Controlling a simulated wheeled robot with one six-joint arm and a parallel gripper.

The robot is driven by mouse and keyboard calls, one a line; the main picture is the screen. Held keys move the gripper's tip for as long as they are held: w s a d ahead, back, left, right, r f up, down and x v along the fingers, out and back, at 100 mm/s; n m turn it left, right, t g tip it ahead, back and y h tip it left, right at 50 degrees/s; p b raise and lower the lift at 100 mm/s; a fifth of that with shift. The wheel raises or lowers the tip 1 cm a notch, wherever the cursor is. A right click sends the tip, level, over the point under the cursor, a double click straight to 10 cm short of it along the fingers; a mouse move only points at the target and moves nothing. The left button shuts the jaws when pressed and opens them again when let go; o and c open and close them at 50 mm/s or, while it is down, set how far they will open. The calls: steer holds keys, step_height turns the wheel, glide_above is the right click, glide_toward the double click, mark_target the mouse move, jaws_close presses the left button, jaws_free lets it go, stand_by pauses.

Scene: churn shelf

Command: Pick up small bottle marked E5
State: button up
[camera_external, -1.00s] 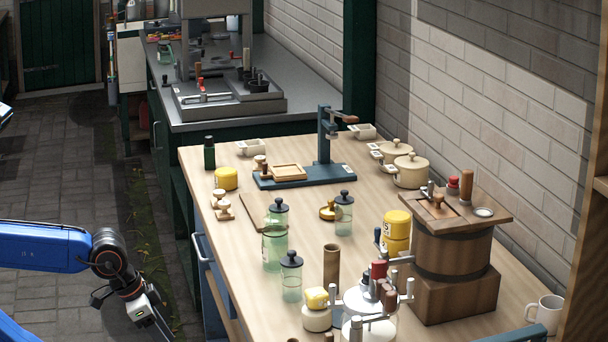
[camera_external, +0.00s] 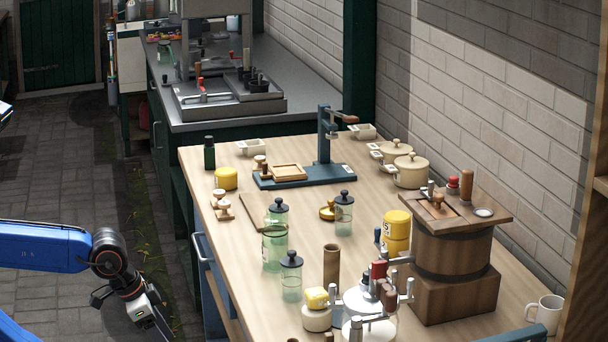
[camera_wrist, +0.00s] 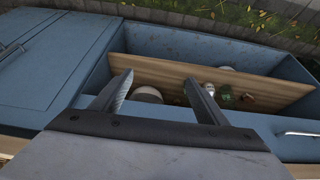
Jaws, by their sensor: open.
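No marking E5 is readable in either view, so I cannot tell which thing is the bottle. In the wrist view my gripper (camera_wrist: 157,82) is open and empty, its two fingers pointing into an open blue compartment (camera_wrist: 200,45) with a wooden board (camera_wrist: 165,70) across it. Inside, a small green thing (camera_wrist: 225,93), perhaps a bottle, shows just right of the right finger. A pale round thing (camera_wrist: 147,94) lies between the fingers. In the external view my gripper (camera_external: 158,322) is low at the left of the table, partly cut off.
The wooden table (camera_external: 300,215) holds green glass jars with dark lids (camera_external: 274,248), a yellow canister (camera_external: 397,228) and a wooden churn (camera_external: 452,255). A dark green bottle (camera_external: 209,152) stands at its far left corner. A blue panel (camera_wrist: 45,60) and the compartment walls border the fingers.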

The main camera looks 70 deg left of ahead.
step_height(320, 180, up, 32)
steer(key=m+g, duration=0.5)
steer(key=m, duration=2)
glide_above(276, 246)
steer(key=a, duration=0.3)
steer(key=f, duration=1.7)
steer(key=shift+w, duration=0.3)
steer(key=c, duration=1.3)
